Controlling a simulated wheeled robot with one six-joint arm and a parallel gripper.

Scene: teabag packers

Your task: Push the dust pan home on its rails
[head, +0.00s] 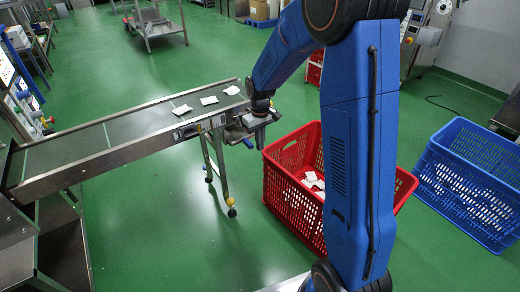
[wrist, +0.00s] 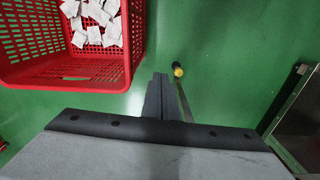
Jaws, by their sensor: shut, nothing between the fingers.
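I cannot make out the dust pan or its rails for certain in either view. My gripper (head: 261,138) is at the right end of the conveyor in the head view, next to its end and above the floor. In the wrist view its two dark fingers (wrist: 160,90) are together, with nothing between them. They point down towards the green floor, apart from the red crate at upper left. In the head view my arm hides part of the scene behind it.
The conveyor (head: 110,151) carries several white teabags (head: 209,100). A red crate (head: 285,202) with teabags in it stands beside the conveyor's end; it also shows in the wrist view (wrist: 75,70). A blue crate (head: 450,190) stands at right. Green floor is open at centre left.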

